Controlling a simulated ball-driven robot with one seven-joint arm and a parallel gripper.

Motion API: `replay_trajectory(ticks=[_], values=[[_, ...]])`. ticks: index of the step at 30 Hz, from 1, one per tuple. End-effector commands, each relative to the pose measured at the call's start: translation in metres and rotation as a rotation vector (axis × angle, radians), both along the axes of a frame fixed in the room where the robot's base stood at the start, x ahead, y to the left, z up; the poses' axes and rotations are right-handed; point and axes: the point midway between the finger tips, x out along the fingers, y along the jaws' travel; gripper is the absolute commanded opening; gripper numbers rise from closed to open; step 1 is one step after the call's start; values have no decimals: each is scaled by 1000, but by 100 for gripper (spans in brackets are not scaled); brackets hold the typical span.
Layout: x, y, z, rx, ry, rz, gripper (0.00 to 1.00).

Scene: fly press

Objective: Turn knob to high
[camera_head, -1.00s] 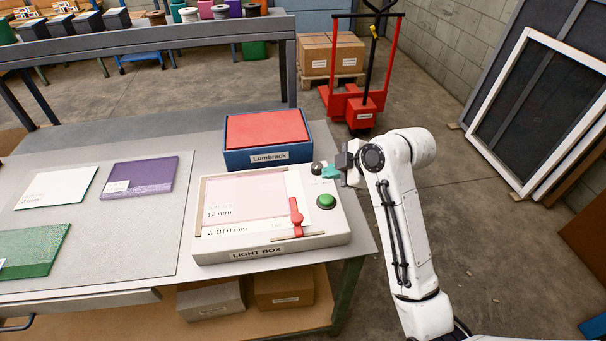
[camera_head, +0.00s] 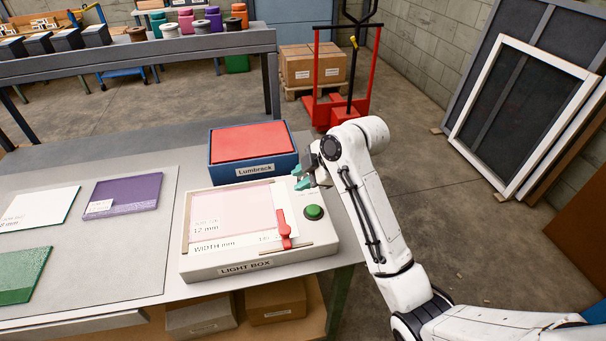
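The light box (camera_head: 230,264) is a cream panel on the table with a pink lit screen, a red lever (camera_head: 284,228) and a green button (camera_head: 314,212). The dark knob at its upper right corner, behind the green button, cannot be made out now; my gripper covers that spot. My gripper (camera_head: 300,177) is low over that corner, its two teal fingertips apart, one farther back and one nearer the button. Whether they touch the knob, and the knob's setting, cannot be told.
A blue Lumbrack box (camera_head: 255,171) with a red top stands right behind the light box. Purple (camera_head: 122,194), white (camera_head: 40,207) and green (camera_head: 22,275) sheets lie to the left. The table's right edge is close beside the light box.

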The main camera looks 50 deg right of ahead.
Motion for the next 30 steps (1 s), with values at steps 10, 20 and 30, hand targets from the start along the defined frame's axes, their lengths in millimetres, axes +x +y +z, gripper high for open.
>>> replay_trajectory(ticks=[10,20,30], values=[[65,-27,7,-152,403,202,63],[66,-71,29,-241,634,196,63],[64,-73,-6,-242,649,193,63]])
